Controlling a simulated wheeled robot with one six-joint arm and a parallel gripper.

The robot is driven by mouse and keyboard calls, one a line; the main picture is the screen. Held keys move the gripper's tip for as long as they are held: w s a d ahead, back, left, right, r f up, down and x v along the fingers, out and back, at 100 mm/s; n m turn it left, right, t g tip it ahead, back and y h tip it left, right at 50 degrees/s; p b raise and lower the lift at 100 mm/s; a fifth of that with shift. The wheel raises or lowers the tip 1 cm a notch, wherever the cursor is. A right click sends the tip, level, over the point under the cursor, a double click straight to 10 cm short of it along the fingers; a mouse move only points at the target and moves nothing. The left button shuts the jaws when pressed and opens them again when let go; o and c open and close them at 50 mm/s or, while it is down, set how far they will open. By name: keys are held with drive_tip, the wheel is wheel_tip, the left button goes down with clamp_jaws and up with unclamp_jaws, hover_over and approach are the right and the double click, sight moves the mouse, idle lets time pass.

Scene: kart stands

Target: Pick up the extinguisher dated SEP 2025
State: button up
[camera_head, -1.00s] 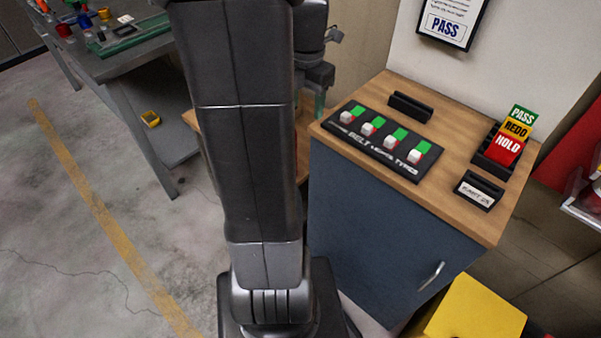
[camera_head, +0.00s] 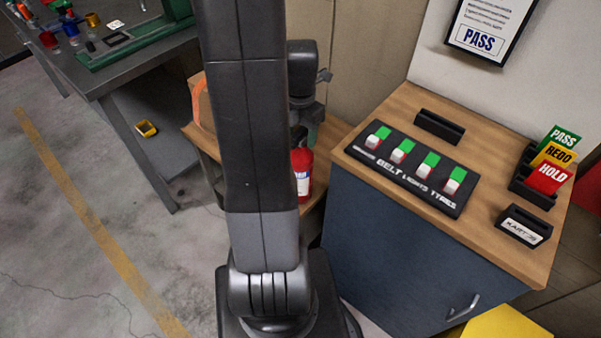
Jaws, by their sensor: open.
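A red extinguisher (camera_head: 302,172) with a white label shows just right of my arm, on or by a low wooden shelf behind it. My arm hides its left part, and the label's date is too small to read. My gripper (camera_head: 318,108) is partly in view behind my upright arm, above the extinguisher and apart from it. Its fingers are dark and hard to make out, with nothing seen held in them.
A blue cabinet (camera_head: 400,250) with a wooden top stands at the right. A grey workbench (camera_head: 130,75) stands at the left. The floor at the lower left is clear.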

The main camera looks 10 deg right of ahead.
drive_tip(key=shift+f, duration=0.85)
drive_tip(key=shift+c, duration=0.2)
clamp_jaws()
drive_tip(key=shift+w+r, duration=0.1)
idle(0.5)
